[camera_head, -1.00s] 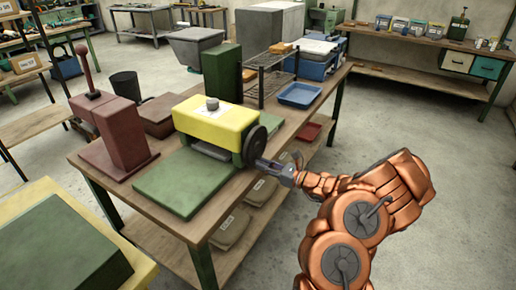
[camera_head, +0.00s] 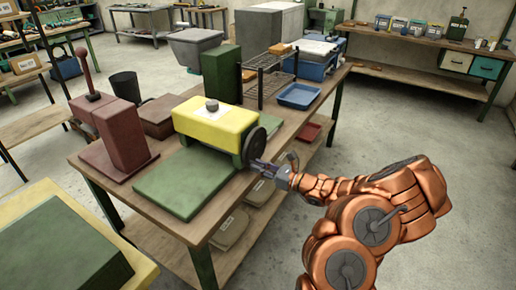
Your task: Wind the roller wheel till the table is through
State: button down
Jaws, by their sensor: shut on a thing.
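The sheet roller has a yellow housing (camera_head: 214,122) and stands on the workbench. Its dark roller wheel (camera_head: 254,144) is on the right side of the housing. The flat green table (camera_head: 186,182) lies level at the near-left side of the roller, with its far edge by the housing; what lies under the housing is hidden. My gripper (camera_head: 258,165) is at the lower edge of the wheel, shut on its handle or rim. The handle itself is too small and covered to make out.
A maroon press (camera_head: 122,138) stands left on the workbench (camera_head: 176,222). A wire rack (camera_head: 270,80) and a blue tray (camera_head: 300,95) are behind the roller. Another green-topped stand (camera_head: 60,255) is at the near left. The floor on the right is clear.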

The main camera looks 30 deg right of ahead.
aim_at(249, 151)
jog(key=shift+s+a+r+p, duration=0.1)
jog(key=shift+a+r+p, duration=0.15)
jog(key=shift+r, duration=0.3)
jog(key=shift+s+a+r+p, duration=0.1)
jog(key=shift+a+r+p, duration=0.1)
jog(key=shift+r, duration=0.3)
jog(key=shift+r+p, duration=0.55)
jog(key=shift+r, duration=0.4)
jog(key=shift+d+r+p, duration=0.15)
jog(key=shift+r+p, duration=0.6)
jog(key=shift+r, duration=0.2)
grip_release()
jog(key=shift+d+f, duration=0.1)
